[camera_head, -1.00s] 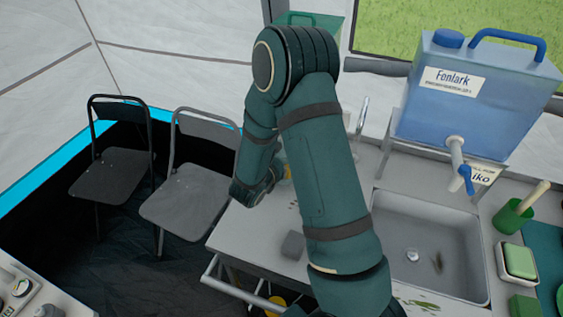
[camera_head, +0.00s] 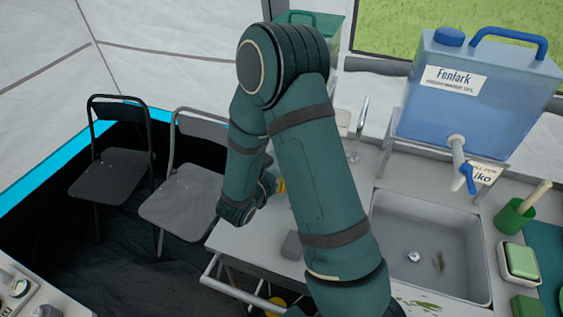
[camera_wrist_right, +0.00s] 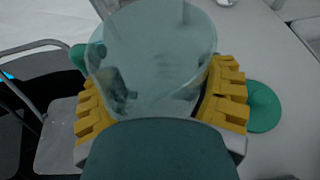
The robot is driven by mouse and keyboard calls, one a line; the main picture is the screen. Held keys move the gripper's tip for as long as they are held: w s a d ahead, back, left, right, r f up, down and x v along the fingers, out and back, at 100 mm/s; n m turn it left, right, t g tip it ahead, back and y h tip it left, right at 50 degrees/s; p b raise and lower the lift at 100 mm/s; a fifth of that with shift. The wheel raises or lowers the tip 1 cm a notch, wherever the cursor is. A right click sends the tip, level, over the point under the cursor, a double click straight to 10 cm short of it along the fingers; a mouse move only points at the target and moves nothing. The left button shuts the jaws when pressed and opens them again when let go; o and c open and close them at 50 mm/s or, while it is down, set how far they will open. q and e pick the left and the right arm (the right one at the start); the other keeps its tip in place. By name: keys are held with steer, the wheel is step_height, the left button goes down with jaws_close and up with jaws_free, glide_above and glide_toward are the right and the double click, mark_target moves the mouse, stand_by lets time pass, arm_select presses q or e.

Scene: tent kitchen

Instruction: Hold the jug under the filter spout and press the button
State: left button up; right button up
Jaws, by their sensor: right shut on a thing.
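A clear jug (camera_wrist_right: 150,60) fills the middle of the right wrist view, with a green part, perhaps its handle, at its left. My right gripper (camera_wrist_right: 160,95) has its yellow fingers on both sides of the jug and is shut on it. In the head view my right gripper (camera_head: 278,186) is mostly hidden by my arm, and the jug is hidden too. A blue water container marked Fenlark (camera_head: 475,90) stands raised behind the sink, with a white spout and blue tap (camera_head: 466,175). I cannot make out a button. My left gripper is out of view.
A grey sink (camera_head: 430,245) lies below the spout. A green cup (camera_head: 514,215) and green sponge (camera_head: 521,262) stand right of it. A green box (camera_head: 318,25) is partly behind my arm. A green disc (camera_wrist_right: 262,106) lies right of the jug. Two folding chairs (camera_head: 110,180) stand left.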

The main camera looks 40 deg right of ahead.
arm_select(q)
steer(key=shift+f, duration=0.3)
arm_select(e)
steer(key=shift+s+a, duration=0.3)
steer(key=shift+a, duration=0.35)
steer(key=shift+s+a, duration=0.35)
steer(key=shift+a, duration=0.25)
steer(key=shift+s+a, duration=0.3)
steer(key=shift+a, duration=0.35)
